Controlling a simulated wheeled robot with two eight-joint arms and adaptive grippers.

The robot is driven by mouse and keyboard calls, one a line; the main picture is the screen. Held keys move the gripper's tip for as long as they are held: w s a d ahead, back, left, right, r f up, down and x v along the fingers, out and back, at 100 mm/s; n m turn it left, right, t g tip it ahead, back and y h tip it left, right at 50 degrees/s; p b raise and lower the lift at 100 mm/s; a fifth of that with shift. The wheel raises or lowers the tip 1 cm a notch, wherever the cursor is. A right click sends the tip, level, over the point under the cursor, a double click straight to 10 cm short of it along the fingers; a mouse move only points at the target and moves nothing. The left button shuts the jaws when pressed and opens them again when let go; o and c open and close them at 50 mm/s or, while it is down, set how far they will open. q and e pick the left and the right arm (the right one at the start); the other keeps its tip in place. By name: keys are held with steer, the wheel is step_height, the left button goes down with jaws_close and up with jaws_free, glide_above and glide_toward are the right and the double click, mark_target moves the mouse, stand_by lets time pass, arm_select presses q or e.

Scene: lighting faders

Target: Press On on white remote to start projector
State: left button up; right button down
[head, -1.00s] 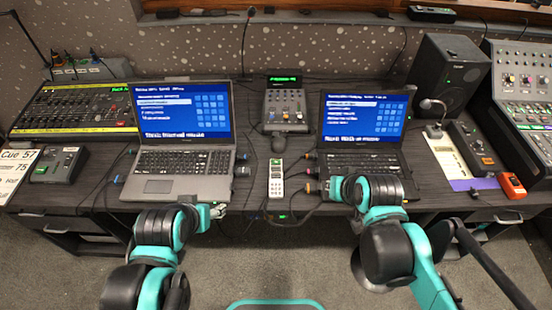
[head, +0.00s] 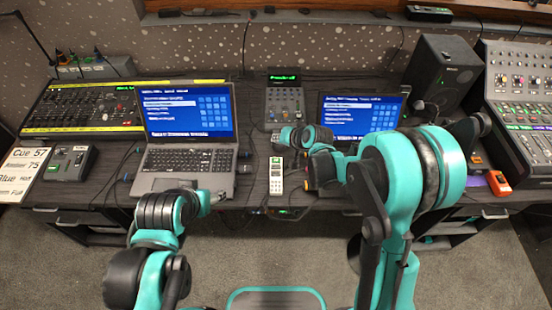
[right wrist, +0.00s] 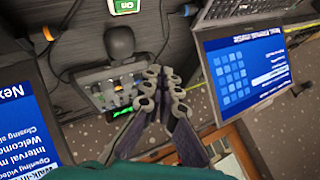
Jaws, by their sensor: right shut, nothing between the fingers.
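The white remote (head: 276,178) lies upright in the picture on the dark desk between the two laptops. In the right wrist view only its end with a green "On" label (right wrist: 124,5) shows, at the top edge. My right gripper (head: 283,138) is over the desk just beyond the remote's far end, apart from it. In the right wrist view its fingers (right wrist: 164,82) are together with nothing between them, in front of the small control box. My left gripper (head: 217,197) is small at the desk's front edge, by the left laptop; its fingers are unclear.
The left laptop (head: 188,112) and right laptop (head: 365,105) flank the remote. A small control box (head: 284,100) stands behind it, with a dark rounded object (right wrist: 119,42) in front. Cables lie around the remote. A black speaker (head: 444,72) is at right.

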mark_target(277, 161)
steer(key=shift+f, duration=0.1)
step_height(277, 161, down, 8)
steer(key=b, duration=0.6)
steer(key=shift+f+b, duration=0.3)
steer(key=shift+b, duration=0.1)
stand_by(1.0)
steer(key=shift+f+b, duration=0.4)
steer(key=shift+b, duration=0.05)
steer(key=shift+f+b, duration=0.3)
stand_by(0.4)
stand_by(0.4)
steer(key=shift+r+p, duration=0.5)
steer(key=shift+r, duration=0.25)
